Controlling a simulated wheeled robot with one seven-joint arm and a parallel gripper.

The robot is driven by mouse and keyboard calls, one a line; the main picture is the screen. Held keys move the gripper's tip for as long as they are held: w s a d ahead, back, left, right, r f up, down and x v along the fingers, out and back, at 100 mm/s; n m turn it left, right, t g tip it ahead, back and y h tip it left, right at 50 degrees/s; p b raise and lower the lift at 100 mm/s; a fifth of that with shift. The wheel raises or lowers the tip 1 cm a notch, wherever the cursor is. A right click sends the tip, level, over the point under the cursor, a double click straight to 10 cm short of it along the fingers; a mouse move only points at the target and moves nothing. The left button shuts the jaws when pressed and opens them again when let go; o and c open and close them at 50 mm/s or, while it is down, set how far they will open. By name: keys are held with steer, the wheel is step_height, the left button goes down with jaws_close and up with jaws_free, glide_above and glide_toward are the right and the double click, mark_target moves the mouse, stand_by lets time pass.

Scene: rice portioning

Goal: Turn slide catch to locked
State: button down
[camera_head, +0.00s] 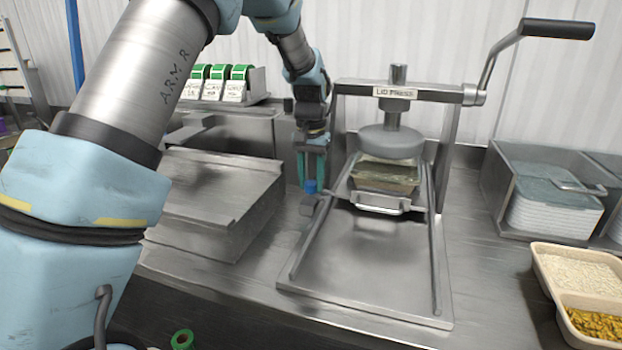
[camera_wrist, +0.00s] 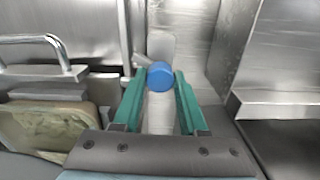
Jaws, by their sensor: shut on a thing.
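The slide catch has a blue knob (camera_head: 310,187) at the left rail of the press slide. The knob (camera_wrist: 160,75) also shows in the wrist view, between the tips of the green fingers. My gripper (camera_head: 312,172) points down beside the press's left post and is shut on the slide catch knob. In the wrist view, my gripper (camera_wrist: 159,92) has one finger on each side of the knob. A grey metal piece of the catch shows behind the knob. I cannot read any locked or unlocked mark.
The lid press (camera_head: 392,140) stands over a tray (camera_head: 384,188) on the slide, with its crank handle (camera_head: 555,29) at the upper right. A steel box (camera_head: 205,195) stands to the left. A food container (camera_head: 540,262) and a bin of lids (camera_head: 500,190) are at the right.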

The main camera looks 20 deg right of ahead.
mark_target(312, 183)
steer(key=n+p, duration=0.1)
steer(key=n, duration=0.4)
steer(key=shift+n, duration=0.4)
stand_by(0.4)
steer(key=shift+c, duration=2.2)
jaws_free()
steer(key=shift+r, duration=0.1)
step_height(312, 183, up, 11)
steer(key=b, duration=0.2)
steer(key=shift+s+f, duration=0.1)
steer(key=shift+f, duration=0.1)
